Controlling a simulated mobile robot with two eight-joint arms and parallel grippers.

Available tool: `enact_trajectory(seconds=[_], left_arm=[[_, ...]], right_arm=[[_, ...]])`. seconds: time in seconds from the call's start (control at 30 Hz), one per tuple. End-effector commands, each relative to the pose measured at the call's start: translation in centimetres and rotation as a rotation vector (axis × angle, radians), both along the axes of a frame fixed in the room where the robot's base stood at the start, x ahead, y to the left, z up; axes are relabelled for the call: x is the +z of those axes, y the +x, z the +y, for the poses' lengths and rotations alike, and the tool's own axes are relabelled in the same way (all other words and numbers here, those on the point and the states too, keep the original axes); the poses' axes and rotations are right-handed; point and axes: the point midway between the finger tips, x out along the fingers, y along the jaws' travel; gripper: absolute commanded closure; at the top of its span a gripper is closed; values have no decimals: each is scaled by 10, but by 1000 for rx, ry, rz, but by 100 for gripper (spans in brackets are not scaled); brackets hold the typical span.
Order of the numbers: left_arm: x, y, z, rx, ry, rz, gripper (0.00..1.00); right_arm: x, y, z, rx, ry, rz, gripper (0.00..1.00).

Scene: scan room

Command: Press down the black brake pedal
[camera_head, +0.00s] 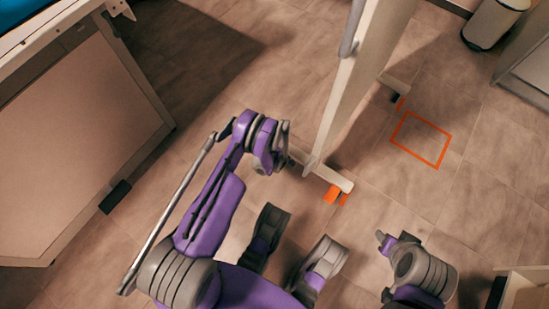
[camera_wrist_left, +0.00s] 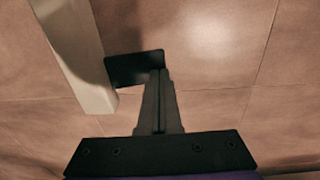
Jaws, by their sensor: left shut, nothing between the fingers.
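The black brake pedal (camera_wrist_left: 130,69) is a flat dark plate in the left wrist view, beside the end of a pale bar (camera_wrist_left: 72,50). My left gripper (camera_wrist_left: 158,73) is shut and empty. Its narrow fingertips overlap the pedal's lower right edge in that view; I cannot tell whether they touch it. In the head view the left gripper (camera_head: 284,152) points down beside the foot of a pale upright panel (camera_head: 352,85). The pedal cannot be made out clearly there. My right arm shows at the lower right, but its fingers are not visible.
A table unit (camera_head: 75,140) with a black block (camera_head: 115,196) stands at left. An orange square (camera_head: 421,140) marks clear floor at right. A bin (camera_head: 491,24) stands at the upper right.

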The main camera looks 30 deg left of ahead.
Motion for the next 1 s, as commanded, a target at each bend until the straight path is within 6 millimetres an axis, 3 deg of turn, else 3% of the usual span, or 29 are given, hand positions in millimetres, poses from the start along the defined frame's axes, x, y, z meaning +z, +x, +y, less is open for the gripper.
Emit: enact_trajectory(seconds=[1.0], left_arm=[[18, -1, 0, -1, -1, 4, 100]], right_arm=[[5, -1, 0, 0, 0, 1, 50]])
